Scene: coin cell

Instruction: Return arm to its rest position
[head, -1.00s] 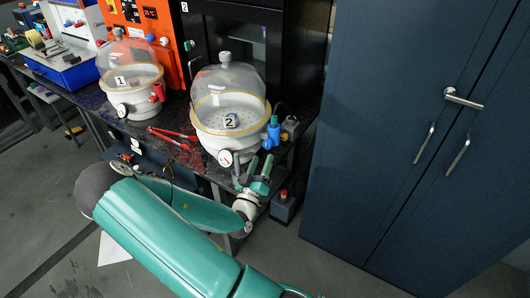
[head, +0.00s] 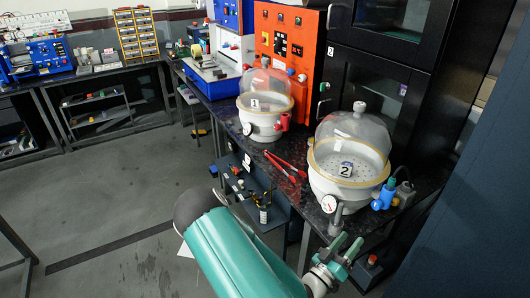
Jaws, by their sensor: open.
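My teal arm reaches in from the bottom of the head view. My gripper (head: 346,249) is at its end, at the lower right. Its two teal fingers are apart and nothing shows between them. It is beside the front edge of the dark bench (head: 243,118), below and in front of desiccator 2 (head: 348,158) in the picture. I cannot tell whether it touches the bench.
Desiccator 1 (head: 264,106) stands farther along the bench. Red tongs (head: 285,165) lie between the two. Blue valve (head: 384,194) is right of desiccator 2. An orange panel (head: 292,42) and black cabinet (head: 391,75) stand behind. The grey floor (head: 115,200) at left is open.

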